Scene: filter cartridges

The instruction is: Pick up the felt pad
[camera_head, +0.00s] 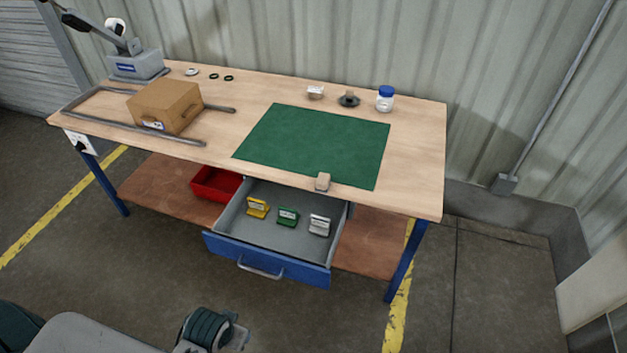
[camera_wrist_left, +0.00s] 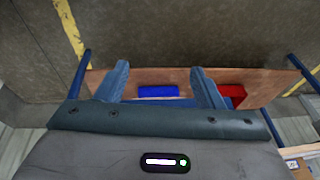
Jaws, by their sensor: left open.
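A small beige block with a grey lower part (camera_head: 322,181) sits at the front edge of the green mat (camera_head: 290,135) on the workbench. It may be the felt pad, but it is too small to be sure. Part of my left arm and gripper (camera_head: 238,333) shows at the bottom of the head view, low in front of the bench and well away from the block. In the left wrist view my left gripper (camera_wrist_left: 158,78) has its two fingers wide apart with nothing between them. My right gripper is not in view.
An open blue drawer (camera_head: 268,260) juts out below the mat, holding yellow, green and white items. A red bin (camera_head: 214,183) is on the lower shelf. A cardboard box (camera_head: 165,105) and a blue-lidded jar (camera_head: 385,99) stand on the bench. The bench's right end is clear.

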